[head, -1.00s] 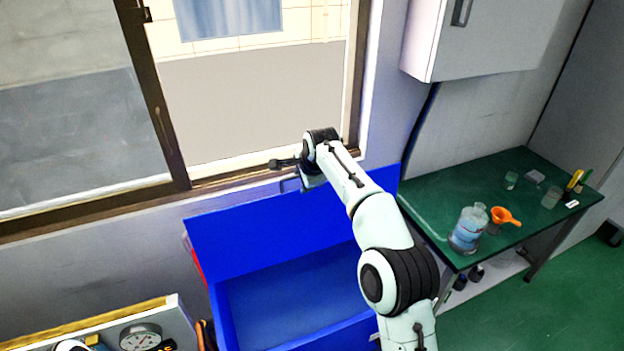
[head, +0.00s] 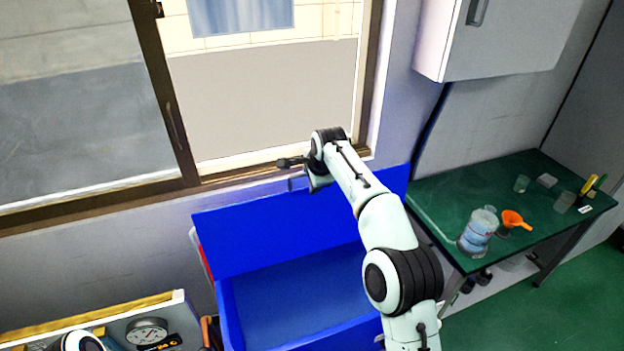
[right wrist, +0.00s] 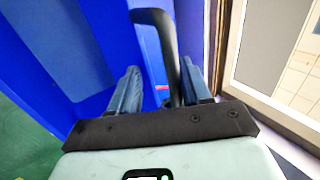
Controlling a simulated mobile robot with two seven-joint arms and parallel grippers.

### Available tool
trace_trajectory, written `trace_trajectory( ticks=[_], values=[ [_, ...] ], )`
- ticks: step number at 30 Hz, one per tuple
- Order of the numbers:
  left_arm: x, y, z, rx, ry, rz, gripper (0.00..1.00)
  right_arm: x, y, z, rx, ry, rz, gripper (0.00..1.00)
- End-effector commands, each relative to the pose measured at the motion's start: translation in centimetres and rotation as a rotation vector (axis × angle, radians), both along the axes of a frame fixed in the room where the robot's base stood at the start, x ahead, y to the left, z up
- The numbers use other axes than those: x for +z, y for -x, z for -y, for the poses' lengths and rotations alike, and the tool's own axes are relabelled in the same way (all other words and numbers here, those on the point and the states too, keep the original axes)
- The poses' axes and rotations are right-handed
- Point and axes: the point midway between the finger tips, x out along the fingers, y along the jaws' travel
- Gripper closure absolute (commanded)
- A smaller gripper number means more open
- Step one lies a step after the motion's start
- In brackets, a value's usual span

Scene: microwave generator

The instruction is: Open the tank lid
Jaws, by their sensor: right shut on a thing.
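The blue tank (head: 228,316) stands open below the window, its inside visible from above. Its blue lid (head: 270,232) is raised and stands upright along the back edge, near the wall. My right gripper (head: 293,180) is at the lid's top edge, small and partly hidden by my wrist in the head view. In the right wrist view, my right gripper (right wrist: 160,90) has its two blue-grey fingers on either side of a black curved handle (right wrist: 165,45), shut on it. Blue panels lie behind it. My left gripper is not in view.
A green table (head: 460,195) at the right holds a bottle (head: 478,232), an orange funnel (head: 514,220) and small glassware. A white cabinet (head: 500,40) hangs above it. The window frame (head: 235,182) is close behind the lid. A panel with a gauge (head: 147,331) is at lower left.

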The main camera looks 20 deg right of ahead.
Motion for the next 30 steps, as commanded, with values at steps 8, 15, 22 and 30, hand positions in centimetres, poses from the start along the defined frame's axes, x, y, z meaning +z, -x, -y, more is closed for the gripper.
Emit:
trace_trajectory(
  ticks=[8,15,22,30],
  values=[
    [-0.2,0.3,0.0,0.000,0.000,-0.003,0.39,2.9,1.9,0.1,0.000,0.002,-0.002,0.62],
    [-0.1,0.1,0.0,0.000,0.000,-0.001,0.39,7.9,4.7,0.3,0.002,0.001,0.002,0.62],
    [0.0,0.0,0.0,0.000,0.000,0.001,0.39,10.8,6.4,0.5,-0.001,0.001,0.001,0.62],
    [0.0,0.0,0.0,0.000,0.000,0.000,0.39,11.5,7.0,0.5,0.000,0.000,0.000,0.62]
  ],
)
